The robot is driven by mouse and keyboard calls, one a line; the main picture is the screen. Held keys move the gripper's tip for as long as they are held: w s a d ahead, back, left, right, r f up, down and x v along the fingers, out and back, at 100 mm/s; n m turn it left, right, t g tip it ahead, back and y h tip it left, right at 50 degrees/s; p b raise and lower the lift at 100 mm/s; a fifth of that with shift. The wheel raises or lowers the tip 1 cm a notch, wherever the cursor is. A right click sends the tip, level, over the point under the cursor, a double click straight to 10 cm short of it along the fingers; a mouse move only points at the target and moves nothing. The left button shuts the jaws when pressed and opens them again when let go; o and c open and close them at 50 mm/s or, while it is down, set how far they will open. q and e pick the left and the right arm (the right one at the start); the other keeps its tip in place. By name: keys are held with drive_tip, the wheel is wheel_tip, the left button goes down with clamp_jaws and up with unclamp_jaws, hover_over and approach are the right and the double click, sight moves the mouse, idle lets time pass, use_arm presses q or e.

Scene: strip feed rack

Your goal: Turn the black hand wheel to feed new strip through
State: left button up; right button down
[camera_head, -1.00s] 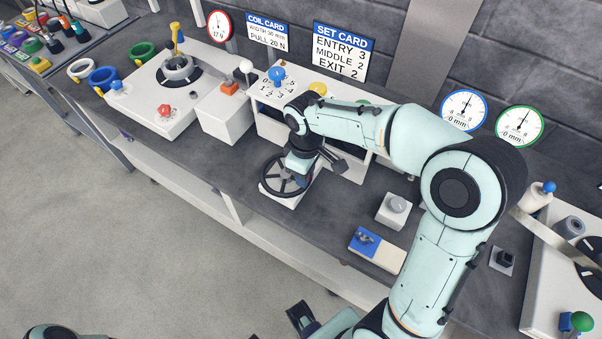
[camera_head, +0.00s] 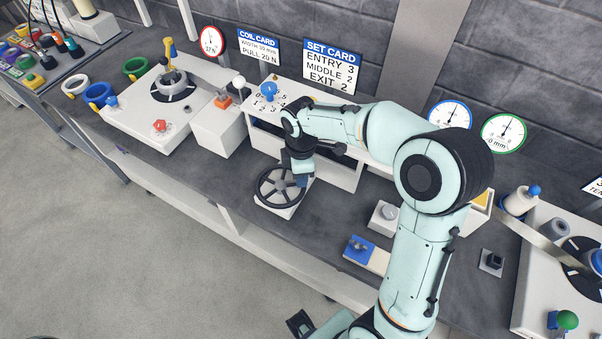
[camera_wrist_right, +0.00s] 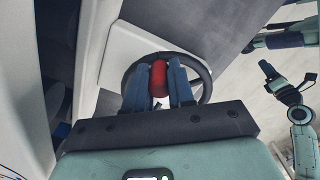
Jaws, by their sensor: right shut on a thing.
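The black hand wheel (camera_head: 260,194) lies on a white block at the front of the bench, in the middle of the head view. My right gripper (camera_head: 300,178) reaches down over the wheel's right side. In the right wrist view, the gripper's blue fingers (camera_wrist_right: 160,82) are shut on the red handle (camera_wrist_right: 159,77), in front of the black wheel's rim (camera_wrist_right: 206,80). The handle is hidden in the head view. Part of my left arm seems to show at the right of the wrist view, but its finger state is unclear.
Behind the wheel stands a white housing with a blue knob (camera_head: 268,91). The set card (camera_head: 331,66) and round gauges (camera_head: 450,115) are at the wall. A grey knob box (camera_head: 386,215) and a blue-and-cream block (camera_head: 359,249) lie right of the wheel. The floor in front is clear.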

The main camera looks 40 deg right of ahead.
drive_tip(key=shift+w+r, duration=0.1)
idle(0.3)
drive_tip(key=c, duration=1)
unclamp_jaws()
drive_tip(key=shift+o, duration=0.2)
use_arm(q)
drive_tip(key=shift+w+r+p, duration=0.3)
drive_tip(key=shift+r+p, duration=0.15)
drive_tip(key=shift+r, duration=0.15)
drive_tip(key=shift+w+r+p, duration=0.3)
drive_tip(key=shift+r+p, duration=0.15)
drive_tip(key=shift+r, duration=0.1)
use_arm(e)
wheel_tip(320, 180, up, 13)
drive_tip(key=shift+r, duration=0.15)
